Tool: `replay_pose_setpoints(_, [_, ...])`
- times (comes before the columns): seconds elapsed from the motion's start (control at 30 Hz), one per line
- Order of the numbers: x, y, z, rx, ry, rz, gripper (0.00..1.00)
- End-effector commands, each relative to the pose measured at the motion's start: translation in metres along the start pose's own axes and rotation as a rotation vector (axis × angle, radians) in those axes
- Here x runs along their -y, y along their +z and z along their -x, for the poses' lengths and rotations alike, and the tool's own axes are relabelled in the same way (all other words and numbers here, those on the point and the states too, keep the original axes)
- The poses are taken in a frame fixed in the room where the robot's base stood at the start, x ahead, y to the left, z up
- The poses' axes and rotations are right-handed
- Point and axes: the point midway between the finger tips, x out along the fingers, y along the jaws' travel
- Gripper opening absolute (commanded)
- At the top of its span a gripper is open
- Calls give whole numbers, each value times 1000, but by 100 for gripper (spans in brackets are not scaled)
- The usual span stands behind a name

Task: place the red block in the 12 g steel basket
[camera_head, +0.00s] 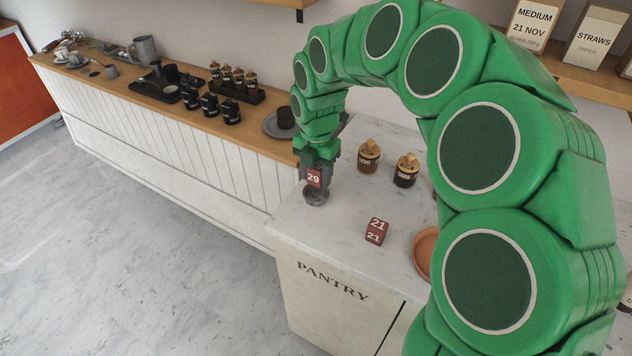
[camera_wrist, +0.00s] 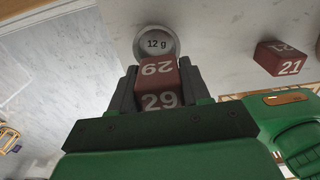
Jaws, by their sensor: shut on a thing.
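My gripper (camera_head: 314,178) is shut on a dark red block (camera_head: 314,178) marked 29. In the wrist view the block (camera_wrist: 159,82) sits between the two grey fingers of my gripper (camera_wrist: 158,85). The small round steel basket (camera_head: 316,198) is on the pantry counter just below the held block. A second red block (camera_head: 377,231), marked 21, rests on the counter to the right, also in the wrist view (camera_wrist: 281,58).
Two wooden-lidded jars (camera_head: 369,156) (camera_head: 406,170) stand behind on the counter. A terracotta dish (camera_head: 426,252) is at the right, partly hidden by my arm. The wooden counter at the back left holds a grey plate (camera_head: 279,127) and dark canisters (camera_head: 210,105). The front of the pantry top is clear.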

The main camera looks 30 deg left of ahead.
Motion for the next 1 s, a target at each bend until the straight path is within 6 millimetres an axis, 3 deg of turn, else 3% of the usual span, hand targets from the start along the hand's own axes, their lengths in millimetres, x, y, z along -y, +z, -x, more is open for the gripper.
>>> replay_pose_setpoints(0.23, [-5,5,-10,-1,-2,0,16])
replay_pose_setpoints(0.43, [-4,4,-37,-2,-4,1,16])
replay_pose_setpoints(1.0, [-4,4,-45,0,-3,0,16])
